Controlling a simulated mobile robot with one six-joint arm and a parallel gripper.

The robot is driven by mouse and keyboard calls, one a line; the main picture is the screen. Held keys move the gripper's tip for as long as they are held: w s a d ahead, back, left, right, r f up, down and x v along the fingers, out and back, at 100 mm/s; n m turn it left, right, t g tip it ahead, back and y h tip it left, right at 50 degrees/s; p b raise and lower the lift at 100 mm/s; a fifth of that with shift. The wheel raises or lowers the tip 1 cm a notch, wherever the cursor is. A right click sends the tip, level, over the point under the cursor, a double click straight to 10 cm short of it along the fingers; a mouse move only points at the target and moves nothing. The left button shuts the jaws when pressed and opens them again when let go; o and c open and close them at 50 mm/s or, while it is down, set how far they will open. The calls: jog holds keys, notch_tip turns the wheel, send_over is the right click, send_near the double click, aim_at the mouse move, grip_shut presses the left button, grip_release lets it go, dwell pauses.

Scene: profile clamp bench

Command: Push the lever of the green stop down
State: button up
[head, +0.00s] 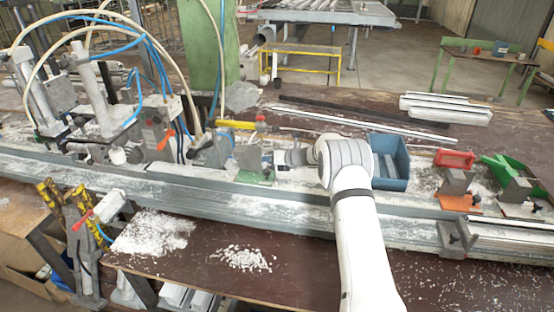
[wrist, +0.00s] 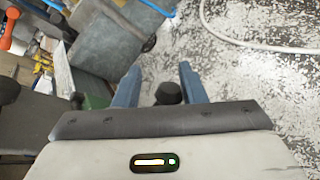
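A stop with a green base plate (head: 256,177) and a grey block stands on the bench left of my gripper (head: 278,158) in the head view. A green part (wrist: 96,101) shows left of my fingers in the wrist view. My two blue-grey fingers (wrist: 160,72) are apart. A black round knob (wrist: 168,92) appears between them, nearer the right finger; I cannot tell whether it touches or whether it is the lever's end. The arm and gripper hide part of this area in the head view.
A blue bin (head: 389,163) stands right of my gripper. A stop with a red lever (head: 454,159) stands beyond it. Clamps and hoses crowd the left. White chips cover the bench, and a long metal rail (head: 250,205) runs along its front.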

jog(key=shift+o, duration=0.5)
jog(key=shift+s+f, duration=0.1)
jog(key=shift+f, duration=0.05)
jog(key=b+v, duration=0.1)
jog(key=v, duration=0.6)
jog(key=shift+d+r+b, duration=0.3)
jog(key=shift+b, duration=0.05)
jog(key=shift+s, duration=0.15)
